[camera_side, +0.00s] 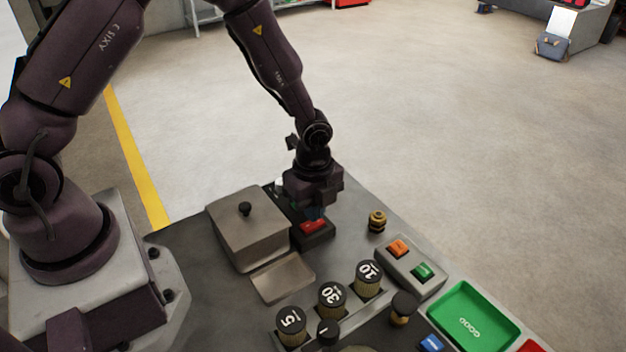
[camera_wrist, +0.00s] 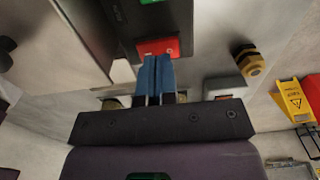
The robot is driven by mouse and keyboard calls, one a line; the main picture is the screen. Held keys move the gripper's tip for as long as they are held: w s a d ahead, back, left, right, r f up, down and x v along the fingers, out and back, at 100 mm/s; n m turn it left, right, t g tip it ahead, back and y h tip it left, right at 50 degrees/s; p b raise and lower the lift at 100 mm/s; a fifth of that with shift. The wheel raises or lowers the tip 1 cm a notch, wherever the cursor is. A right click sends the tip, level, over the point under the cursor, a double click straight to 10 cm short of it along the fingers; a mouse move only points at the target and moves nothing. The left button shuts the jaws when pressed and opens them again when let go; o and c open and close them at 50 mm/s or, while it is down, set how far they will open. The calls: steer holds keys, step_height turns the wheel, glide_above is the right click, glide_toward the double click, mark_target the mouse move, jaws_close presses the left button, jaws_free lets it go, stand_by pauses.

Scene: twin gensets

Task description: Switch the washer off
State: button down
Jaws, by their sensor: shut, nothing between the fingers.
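A dark switch box (camera_side: 318,238) stands beside a grey lidded box (camera_side: 247,228) with a black knob. A red button (camera_side: 314,226) is on its near end. In the wrist view the red button (camera_wrist: 160,46) lies just past my fingertips, and a green button (camera_wrist: 150,2) shows at the top edge. My gripper (camera_side: 315,213) is shut and empty, pointing down over the switch box. Its blue fingers (camera_wrist: 154,60) overlap the red button's edge in the wrist view; whether they touch it I cannot tell. No label saying washer is readable.
A brass fitting (camera_side: 377,220) stands between the two boxes. Numbered weights (camera_side: 331,299) stand in front. A green tray (camera_side: 472,322) is at the right.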

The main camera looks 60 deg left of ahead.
mark_target(307, 226)
step_height(307, 226, up, 13)
steer(key=shift+f, duration=0.15)
stand_by(0.4)
steer(key=shift+s+f, duration=0.15)
steer(key=shift+s, duration=0.55)
step_height(307, 226, down, 14)
steer(key=shift+f, duration=0.1)
stand_by(0.3)
